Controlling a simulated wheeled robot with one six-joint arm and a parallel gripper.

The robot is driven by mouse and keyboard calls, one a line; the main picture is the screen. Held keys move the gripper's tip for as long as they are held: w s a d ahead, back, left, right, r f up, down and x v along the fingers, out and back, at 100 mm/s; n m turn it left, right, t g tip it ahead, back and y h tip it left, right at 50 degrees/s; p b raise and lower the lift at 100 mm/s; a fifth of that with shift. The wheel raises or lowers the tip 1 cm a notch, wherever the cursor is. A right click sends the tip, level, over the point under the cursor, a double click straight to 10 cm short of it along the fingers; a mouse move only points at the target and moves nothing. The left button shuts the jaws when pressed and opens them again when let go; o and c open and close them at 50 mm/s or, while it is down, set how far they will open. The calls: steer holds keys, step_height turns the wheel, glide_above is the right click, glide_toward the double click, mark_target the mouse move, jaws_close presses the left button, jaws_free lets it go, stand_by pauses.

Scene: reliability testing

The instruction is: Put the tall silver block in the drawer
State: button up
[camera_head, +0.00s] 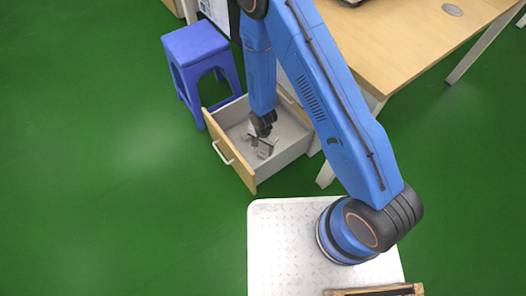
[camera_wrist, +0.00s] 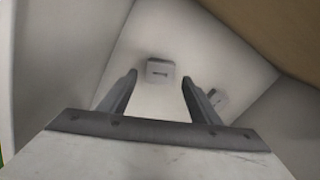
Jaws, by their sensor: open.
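The open drawer (camera_head: 241,169) has a wooden front and grey-white inner walls; its pale interior also fills the wrist view (camera_wrist: 235,50). My gripper (camera_head: 264,145) points down inside the drawer. In the wrist view, its two fingers (camera_wrist: 160,80) are apart. A small silver-grey block (camera_wrist: 159,69) with a dark slot lies on the drawer floor, seen between the fingertips with clear space on both sides. A second grey piece (camera_wrist: 217,97) shows just past the right finger, partly hidden by it. I cannot tell which of the two is the tall silver block.
A blue stool (camera_head: 196,58) stands behind the drawer to the left. A wooden desk (camera_head: 400,45) is at the upper right, with pale legs. A wooden item (camera_head: 375,291) lies at the bottom edge. The green floor (camera_head: 90,170) at left is clear.

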mark_target(263, 153)
step_height(263, 153, up, 9)
steer(key=shift+f, duration=0.2)
stand_by(0.3)
stand_by(0.5)
